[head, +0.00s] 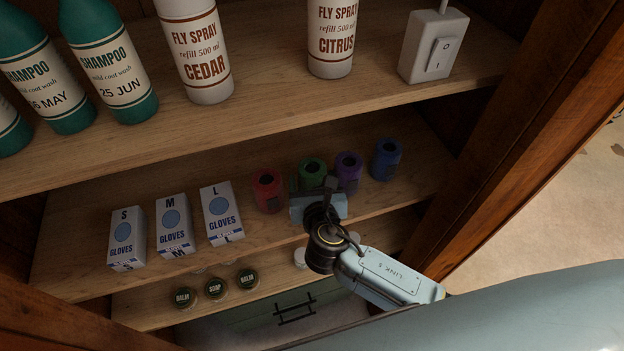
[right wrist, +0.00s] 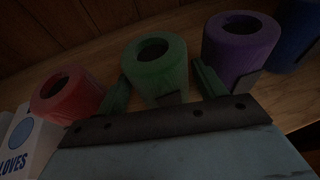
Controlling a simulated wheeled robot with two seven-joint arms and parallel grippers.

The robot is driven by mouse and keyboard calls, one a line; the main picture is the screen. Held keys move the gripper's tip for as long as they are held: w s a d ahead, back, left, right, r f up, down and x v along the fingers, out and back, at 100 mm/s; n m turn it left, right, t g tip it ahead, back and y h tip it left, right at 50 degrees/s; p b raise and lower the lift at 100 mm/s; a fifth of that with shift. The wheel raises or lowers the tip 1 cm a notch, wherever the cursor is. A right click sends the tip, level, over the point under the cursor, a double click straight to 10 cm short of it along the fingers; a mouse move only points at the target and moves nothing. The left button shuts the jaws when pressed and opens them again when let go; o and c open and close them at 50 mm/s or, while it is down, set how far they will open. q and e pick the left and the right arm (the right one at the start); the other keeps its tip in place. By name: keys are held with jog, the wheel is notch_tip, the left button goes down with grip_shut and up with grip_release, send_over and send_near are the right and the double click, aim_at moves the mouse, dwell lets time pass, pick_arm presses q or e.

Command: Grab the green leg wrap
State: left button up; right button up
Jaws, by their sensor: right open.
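The green leg wrap (head: 312,171) is a short upright roll with a hole in its top, on the middle shelf between the red and purple rolls. It also shows in the right wrist view (right wrist: 157,68), near the middle. My right gripper (head: 320,188) is in front of it in the head view and hides its lower part. In the right wrist view the two fingers of my right gripper (right wrist: 160,88) are apart, one on each side of the green roll's lower part. I cannot tell whether they touch it. My left gripper is not in view.
A red roll (head: 268,190) stands left of the green one; a purple roll (head: 347,171) and a blue roll (head: 386,159) stand to its right. Glove boxes (head: 222,213) are further left. The upper shelf (head: 260,95) overhangs behind bottles; a wooden post (head: 500,140) bounds the right.

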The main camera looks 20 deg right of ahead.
jog(key=c, duration=0.8)
jog(key=shift+r, duration=0.1)
